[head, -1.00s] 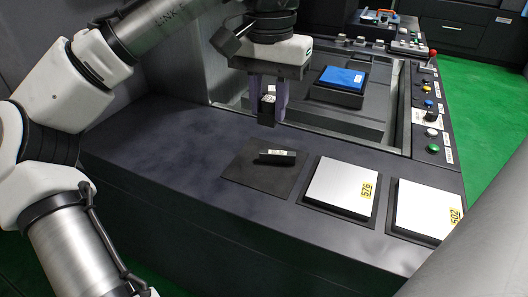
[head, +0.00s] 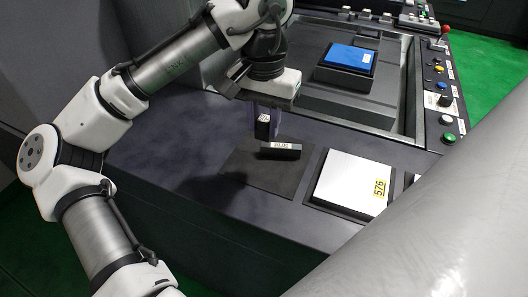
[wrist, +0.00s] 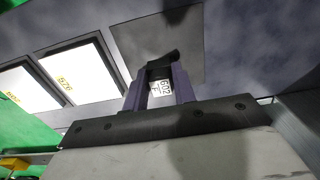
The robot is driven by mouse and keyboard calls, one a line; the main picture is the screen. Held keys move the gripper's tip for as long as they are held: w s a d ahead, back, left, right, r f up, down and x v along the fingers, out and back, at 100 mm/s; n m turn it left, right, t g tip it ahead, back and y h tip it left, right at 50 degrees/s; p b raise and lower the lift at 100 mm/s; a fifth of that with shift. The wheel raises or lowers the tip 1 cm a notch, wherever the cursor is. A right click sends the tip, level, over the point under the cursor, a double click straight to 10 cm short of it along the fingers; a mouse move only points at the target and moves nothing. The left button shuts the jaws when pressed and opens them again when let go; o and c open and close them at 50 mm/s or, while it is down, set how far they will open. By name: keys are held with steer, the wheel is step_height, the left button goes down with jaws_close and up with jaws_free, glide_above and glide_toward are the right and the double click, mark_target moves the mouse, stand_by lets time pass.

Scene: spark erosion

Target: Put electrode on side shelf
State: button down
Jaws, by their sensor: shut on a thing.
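My gripper (head: 262,122) has purple fingers shut on a small dark electrode (head: 262,130) with a white label. The mat lies on the dark side shelf (head: 185,135). Whether the held electrode touches the mat or the lying block cannot be told.
A white-topped plate (head: 350,183) marked 576 sits right of the mat. A blue-topped block (head: 349,56) stands in the machine's recess behind. A control strip with buttons (head: 447,121) runs along the right. The shelf left of the mat is clear.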

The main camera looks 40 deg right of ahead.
mark_target(264, 119)
step_height(264, 119, down, 9)
steer(key=shift+r, duration=0.1)
stand_by(0.3)
steer(key=c, duration=1.1)
jaws_free()
steer(key=shift+c, duration=0.2)
step_height(264, 119, up, 12)
steer(key=shift+r, duration=0.1)
